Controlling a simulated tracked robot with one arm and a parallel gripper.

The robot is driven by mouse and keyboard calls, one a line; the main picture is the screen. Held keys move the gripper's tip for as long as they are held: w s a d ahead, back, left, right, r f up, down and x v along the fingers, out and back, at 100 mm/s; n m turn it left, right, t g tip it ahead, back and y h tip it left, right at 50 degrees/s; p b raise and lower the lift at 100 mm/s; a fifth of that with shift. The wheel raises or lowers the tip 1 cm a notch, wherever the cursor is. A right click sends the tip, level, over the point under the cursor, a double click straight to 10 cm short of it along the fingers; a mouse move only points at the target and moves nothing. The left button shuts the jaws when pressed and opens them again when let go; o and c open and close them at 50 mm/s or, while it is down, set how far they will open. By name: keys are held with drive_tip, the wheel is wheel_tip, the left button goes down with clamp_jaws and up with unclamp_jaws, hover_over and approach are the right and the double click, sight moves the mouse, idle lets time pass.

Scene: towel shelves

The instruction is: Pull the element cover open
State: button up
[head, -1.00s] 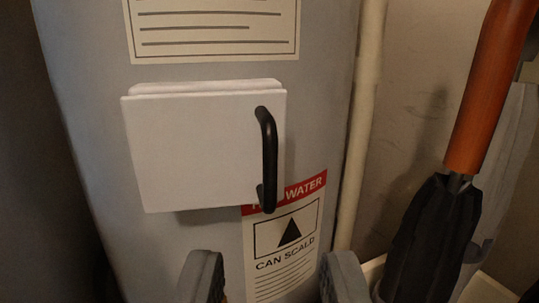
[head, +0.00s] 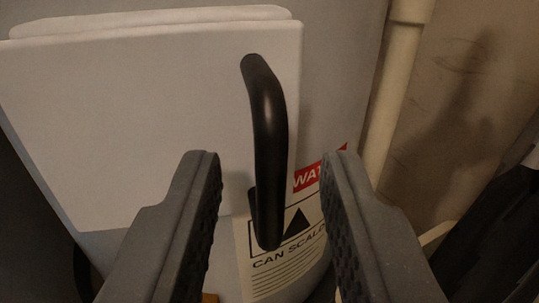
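The element cover (head: 130,120) is a white panel on the front of the grey tank, and it looks closed. Its black bar handle (head: 268,140) stands upright near the cover's right edge. My gripper (head: 272,165) is open, with one grey finger to the left of the handle and the other to its right. The handle's lower part shows between the fingers, with gaps on both sides. I cannot tell whether the fingertips reach as far in as the handle.
A warning label (head: 285,255) with a red band sits on the tank below the cover, partly hidden. A pale pipe (head: 392,95) runs down to the right of the tank. A dark object (head: 495,235) stands at the lower right, near the beige wall (head: 470,90).

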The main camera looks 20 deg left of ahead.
drive_tip(key=shift+w+a+r, duration=0.1)
drive_tip(key=shift+w, duration=0.15)
clamp_jaws()
